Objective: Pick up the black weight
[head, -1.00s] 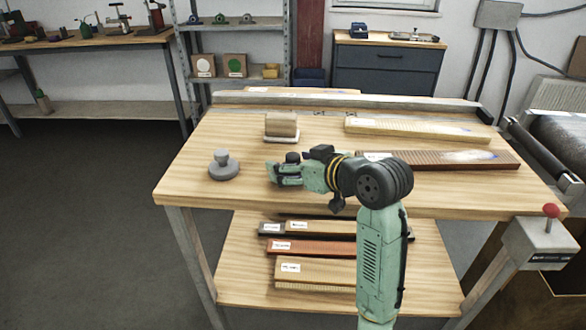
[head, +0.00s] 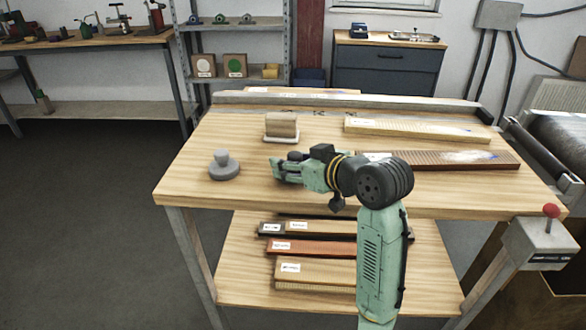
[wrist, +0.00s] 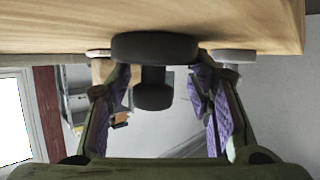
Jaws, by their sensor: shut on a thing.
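The black weight (wrist: 154,92), a disc with a narrow neck and a knob, shows in the wrist view, where the picture is upside down with the tabletop above. My gripper (wrist: 160,78) has a finger on each side of it, with the tips by the disc's edges, and is shut on it. In the head view, my gripper (head: 276,170) is low over the front middle of the table, and only the dark top of the black weight (head: 295,156) shows behind its fingers. I cannot tell whether the disc still touches the table.
A grey weight (head: 224,167) stands left of my gripper. A wooden block (head: 281,126) on a white base stands behind it. Two long boards, one pale (head: 415,130) and one dark (head: 470,160), lie at the right. The table's front left is clear.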

